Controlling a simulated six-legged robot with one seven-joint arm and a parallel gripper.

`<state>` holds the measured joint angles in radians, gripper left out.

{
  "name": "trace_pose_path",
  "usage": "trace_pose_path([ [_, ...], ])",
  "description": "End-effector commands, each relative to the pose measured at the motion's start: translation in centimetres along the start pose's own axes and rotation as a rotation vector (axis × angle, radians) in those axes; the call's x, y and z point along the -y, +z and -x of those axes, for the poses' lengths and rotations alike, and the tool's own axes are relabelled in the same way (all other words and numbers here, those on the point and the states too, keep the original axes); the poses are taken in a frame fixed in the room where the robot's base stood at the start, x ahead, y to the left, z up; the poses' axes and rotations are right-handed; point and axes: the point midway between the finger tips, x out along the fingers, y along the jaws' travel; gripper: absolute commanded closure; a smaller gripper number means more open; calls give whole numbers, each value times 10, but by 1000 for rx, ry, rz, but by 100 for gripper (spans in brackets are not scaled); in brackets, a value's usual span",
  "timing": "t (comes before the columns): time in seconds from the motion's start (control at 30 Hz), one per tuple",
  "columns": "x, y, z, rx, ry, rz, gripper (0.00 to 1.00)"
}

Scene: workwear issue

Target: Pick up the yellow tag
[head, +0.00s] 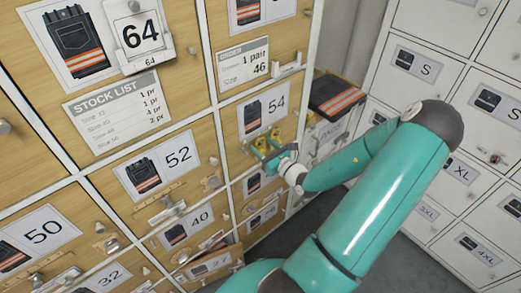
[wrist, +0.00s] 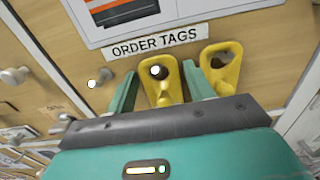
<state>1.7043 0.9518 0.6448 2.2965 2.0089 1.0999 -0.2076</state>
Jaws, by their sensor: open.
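Two yellow tags hang side by side on pegs under a white "ORDER TAGS" label (wrist: 156,42). In the wrist view, one yellow tag (wrist: 157,92) is in the middle and the other yellow tag (wrist: 222,74) is to its right. My gripper (wrist: 158,70) is open, with one teal finger on each side of the middle tag. The right finger is between the two tags. I cannot tell whether the fingers touch the tag. The tag's lower end is hidden behind my gripper body. In the head view my gripper (head: 268,156) is at the small yellow tags (head: 273,134).
The tags are on a wooden locker door below the "54" card (head: 264,113). A bare peg (wrist: 98,79) is left of them. Other doors carry knobs and cards. Folded dark trousers with an orange stripe (head: 337,97) are to the right. Grey lockers (head: 452,70) stand beyond my arm.

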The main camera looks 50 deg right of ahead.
Motion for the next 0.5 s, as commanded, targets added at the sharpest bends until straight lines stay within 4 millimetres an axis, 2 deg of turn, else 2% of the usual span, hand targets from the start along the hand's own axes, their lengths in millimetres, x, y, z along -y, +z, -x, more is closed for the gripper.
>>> trace_pose_path([
  [0.13, 0, 0, 0, 0, 0, 0, 47],
  [0.17, 0, 0, 0, 0, 0, 0, 51],
  [0.3, 0, 0, 0, 0, 0, 0, 79],
  [0.5, 0, 0, 0, 0, 0, 0, 80],
])
